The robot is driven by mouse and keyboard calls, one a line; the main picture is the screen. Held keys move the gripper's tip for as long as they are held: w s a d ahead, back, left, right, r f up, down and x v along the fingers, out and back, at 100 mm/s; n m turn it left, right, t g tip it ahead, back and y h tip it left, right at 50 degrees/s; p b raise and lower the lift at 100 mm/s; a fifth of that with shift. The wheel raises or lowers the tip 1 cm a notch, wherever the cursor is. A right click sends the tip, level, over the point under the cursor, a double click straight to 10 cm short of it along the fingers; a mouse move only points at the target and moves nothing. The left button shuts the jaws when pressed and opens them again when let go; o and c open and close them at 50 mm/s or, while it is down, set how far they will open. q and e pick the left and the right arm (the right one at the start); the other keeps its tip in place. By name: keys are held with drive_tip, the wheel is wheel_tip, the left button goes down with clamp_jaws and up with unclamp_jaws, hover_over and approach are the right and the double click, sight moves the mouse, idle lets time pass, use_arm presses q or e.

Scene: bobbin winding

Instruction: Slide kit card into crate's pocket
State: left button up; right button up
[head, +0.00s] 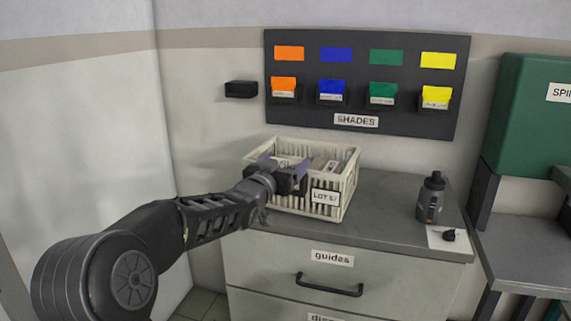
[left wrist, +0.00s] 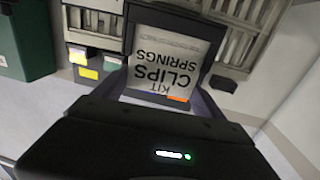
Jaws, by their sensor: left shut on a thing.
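The pale slatted crate (head: 346,184) stands on the grey cabinet top against the wall. A white label reading "LOT 57" (head: 325,197) is on its front. My left gripper (head: 287,178) is at the crate's left part, in front of its open top. It is shut on the kit card (left wrist: 170,65), a pale card with "KIT CLIPS SPRINGS" upside down in the left wrist view. The crate's slats (left wrist: 242,38) show behind the card there. In the head view my gripper mostly hides the card. I cannot make out the pocket. My right gripper is out of view.
Small items (head: 325,165) lie inside the crate. A dark bottle (head: 431,198) stands at the right of the cabinet top, with a small black object (head: 449,235) by it. The SHADES board (head: 365,85) is on the wall above. The top between crate and bottle is clear.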

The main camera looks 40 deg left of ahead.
use_arm(q)
drive_tip(key=shift+f+b, duration=0.35)
drive_tip(key=shift+b, duration=0.05)
idle(0.4)
drive_tip(key=o, duration=1.3)
drive_tip(key=shift+c, duration=0.2)
drive_tip(key=shift+s, duration=0.1)
drive_tip(key=b+v, duration=0.1)
drive_tip(key=v, duration=0.6)
drive_tip(key=shift+s, duration=0.25)
drive_tip(key=shift+d, duration=0.1)
